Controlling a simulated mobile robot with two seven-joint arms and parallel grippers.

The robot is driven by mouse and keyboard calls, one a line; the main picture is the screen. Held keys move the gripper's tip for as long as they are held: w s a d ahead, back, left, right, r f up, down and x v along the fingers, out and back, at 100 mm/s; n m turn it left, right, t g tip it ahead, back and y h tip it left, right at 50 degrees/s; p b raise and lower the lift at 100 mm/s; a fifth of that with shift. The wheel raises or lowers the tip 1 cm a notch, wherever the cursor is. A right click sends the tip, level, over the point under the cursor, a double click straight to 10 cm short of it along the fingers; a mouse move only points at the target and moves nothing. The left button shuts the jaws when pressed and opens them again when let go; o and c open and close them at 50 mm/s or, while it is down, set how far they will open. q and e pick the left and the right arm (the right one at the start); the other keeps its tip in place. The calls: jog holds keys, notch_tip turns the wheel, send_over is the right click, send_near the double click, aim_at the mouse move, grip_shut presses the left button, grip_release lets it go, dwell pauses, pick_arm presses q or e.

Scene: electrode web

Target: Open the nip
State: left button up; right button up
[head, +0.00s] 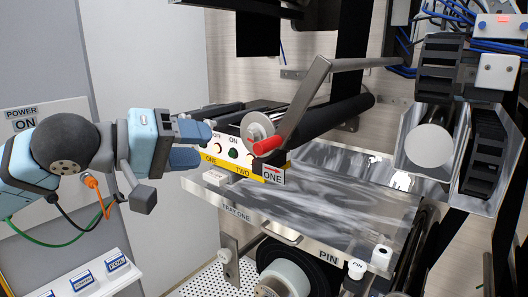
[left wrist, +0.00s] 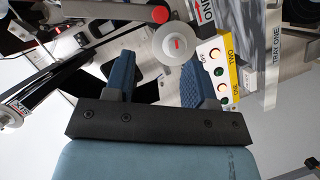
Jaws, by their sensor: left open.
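A round grey disc (head: 257,128) sits beside the red grip. In the left wrist view the disc (left wrist: 176,43) and red grip (left wrist: 160,14) lie just beyond the fingers. My left gripper (head: 203,144) is open and empty, pointing right at the control box (head: 225,150), left of the red grip and apart from it. Its two fingers (left wrist: 160,80) show spread in the wrist view. My right gripper is not in view.
The control box carries OFF and ON buttons and a yellow ONE/TWO strip (head: 223,166). A shiny tray (head: 235,210) labelled TRAY ONE extends below. Metal housing with blue cables (head: 455,45) stands at right.

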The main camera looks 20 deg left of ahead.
aim_at(255, 147)
pick_arm(q)
jog(key=p+x, duration=0.1)
jog(key=x, duration=1.2)
jog(key=shift+w+d+f, duration=0.1)
jog(key=shift+w+d, duration=0.1)
jog(key=shift+w, duration=0.05)
grip_shut()
